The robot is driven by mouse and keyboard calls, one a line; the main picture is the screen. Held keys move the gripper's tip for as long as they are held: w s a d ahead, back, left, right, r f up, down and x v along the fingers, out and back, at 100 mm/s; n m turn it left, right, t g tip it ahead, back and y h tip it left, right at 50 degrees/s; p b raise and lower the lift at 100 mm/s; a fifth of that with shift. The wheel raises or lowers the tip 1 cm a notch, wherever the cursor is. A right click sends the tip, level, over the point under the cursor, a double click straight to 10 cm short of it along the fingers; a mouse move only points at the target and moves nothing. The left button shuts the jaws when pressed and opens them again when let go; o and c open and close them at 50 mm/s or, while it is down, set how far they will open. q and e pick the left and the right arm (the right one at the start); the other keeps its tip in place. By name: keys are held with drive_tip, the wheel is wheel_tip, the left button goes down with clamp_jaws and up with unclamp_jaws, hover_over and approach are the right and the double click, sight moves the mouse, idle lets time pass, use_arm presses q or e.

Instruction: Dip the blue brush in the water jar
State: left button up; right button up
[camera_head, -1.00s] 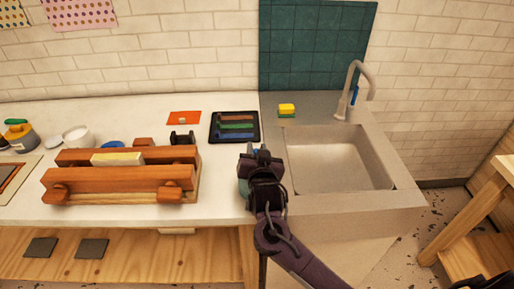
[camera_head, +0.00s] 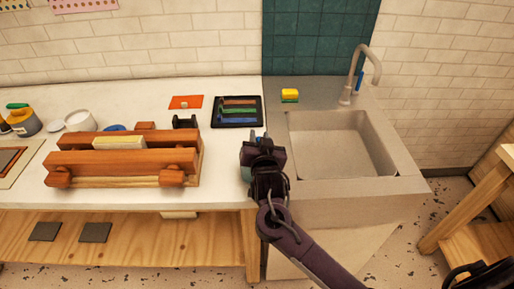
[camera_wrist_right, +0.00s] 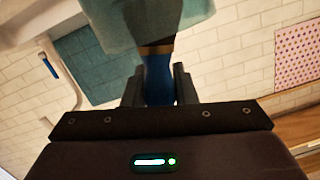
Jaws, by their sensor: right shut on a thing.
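My right gripper (camera_head: 258,138) is over the counter's front right corner, beside the sink. In the right wrist view it (camera_wrist_right: 158,88) is shut on the blue brush (camera_wrist_right: 158,75), whose blue handle meets a copper-coloured band. A pale teal, see-through thing, apparently the water jar (camera_wrist_right: 150,20), stands beyond the band and covers the brush's far end. I cannot tell whether the bristles are inside it. In the head view only a teal sliver of the jar (camera_head: 245,174) shows beside the gripper. My left gripper is not in view.
A wooden press (camera_head: 120,160) stands left on the counter (camera_head: 225,180). A black tray of coloured bars (camera_head: 237,111) lies behind my gripper. Pots stand at far left.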

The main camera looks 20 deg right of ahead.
drive_tip(key=shift+r+p, duration=3.05)
drive_tip(key=shift+r, duration=0.55)
drive_tip(key=shift+r, duration=0.1)
wheel_tip(320, 180, up, 4)
drive_tip(key=p, duration=0.3)
drive_tip(key=shift+p, duration=0.4)
